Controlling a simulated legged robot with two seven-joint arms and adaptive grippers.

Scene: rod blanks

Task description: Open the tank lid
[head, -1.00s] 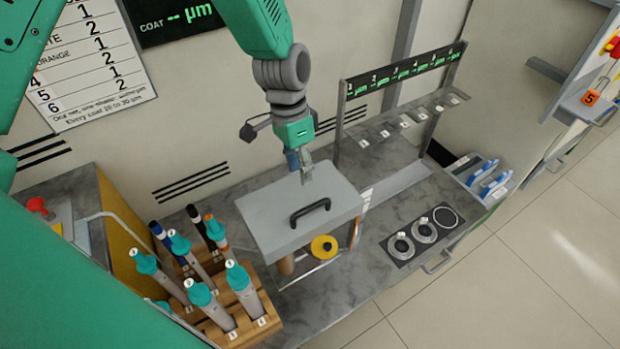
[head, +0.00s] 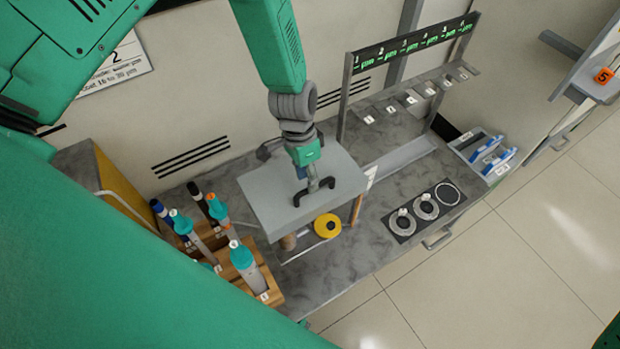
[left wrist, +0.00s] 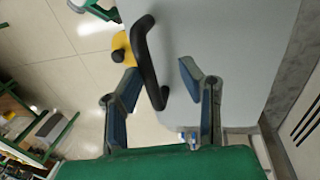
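The tank lid (head: 270,205) is a flat grey cover and lies closed on the tank. Its black bar handle (head: 298,199) stands on top. My left gripper (head: 315,184) is above the lid at the handle in the head view. In the left wrist view, its two fingers (left wrist: 160,82) are open. The handle (left wrist: 147,60) passes between them, nearer the left finger, with a gap to the right one. The grey lid also fills much of this view (left wrist: 240,50). I do not see my right gripper.
A yellow disc with a dark knob (head: 327,225) is at the tank's front. A wooden rack (head: 270,295) with several teal-capped tools stands left. Right are a stand with small displays (head: 415,45), a dark panel of rings (head: 404,223) and a blue-handled tray (head: 490,172).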

